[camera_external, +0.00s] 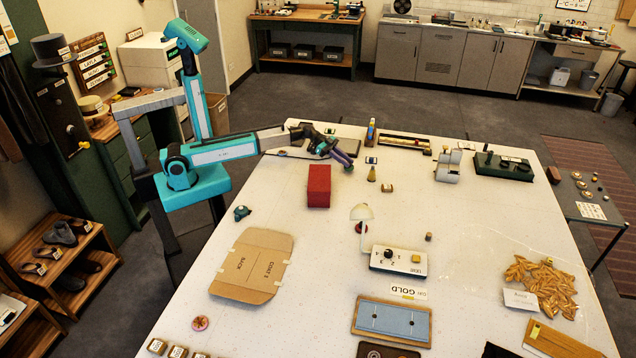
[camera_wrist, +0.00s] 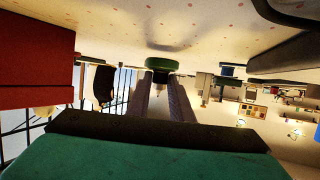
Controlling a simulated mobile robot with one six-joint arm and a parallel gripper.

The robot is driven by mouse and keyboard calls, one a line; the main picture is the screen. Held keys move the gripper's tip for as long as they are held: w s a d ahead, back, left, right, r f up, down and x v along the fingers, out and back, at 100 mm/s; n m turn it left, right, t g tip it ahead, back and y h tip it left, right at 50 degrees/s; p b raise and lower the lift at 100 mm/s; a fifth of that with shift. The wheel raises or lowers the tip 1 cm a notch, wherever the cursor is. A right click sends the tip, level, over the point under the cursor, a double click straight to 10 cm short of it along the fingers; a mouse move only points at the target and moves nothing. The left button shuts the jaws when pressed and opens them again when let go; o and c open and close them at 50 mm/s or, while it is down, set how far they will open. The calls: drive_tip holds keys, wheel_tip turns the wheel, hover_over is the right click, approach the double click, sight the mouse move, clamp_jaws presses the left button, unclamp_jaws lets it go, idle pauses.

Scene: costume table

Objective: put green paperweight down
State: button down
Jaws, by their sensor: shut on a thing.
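The green paperweight (camera_wrist: 168,65) is a round, dark green piece at the tips of my gripper's fingers in the wrist view. My gripper (camera_wrist: 168,85) is shut on it. The wrist picture is upside down, with the white tabletop (camera_wrist: 110,22) along its top. A shadow lies on the tabletop close to the paperweight; I cannot tell whether the two touch. In the external view my gripper (camera_external: 346,162) is low over the far left part of the table, and the paperweight is not clearly made out there.
A red box (camera_external: 318,187) stands just in front of my gripper; it also shows in the wrist view (camera_wrist: 35,60). A small yellow cone (camera_external: 372,174) and a small block (camera_external: 387,188) are to the right. A white lamp (camera_external: 361,213) stands nearer. Flat cardboard (camera_external: 252,264) lies front left.

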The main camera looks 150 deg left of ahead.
drive_tip(key=shift+f, duration=0.7)
drive_tip(key=shift+f, duration=0.15)
drive_tip(key=c, duration=1.6)
unclamp_jaws()
drive_tip(key=shift+o, duration=0.2)
drive_tip(key=b+v, duration=0.2)
drive_tip(key=v, duration=1)
drive_tip(key=shift+d, duration=0.1)
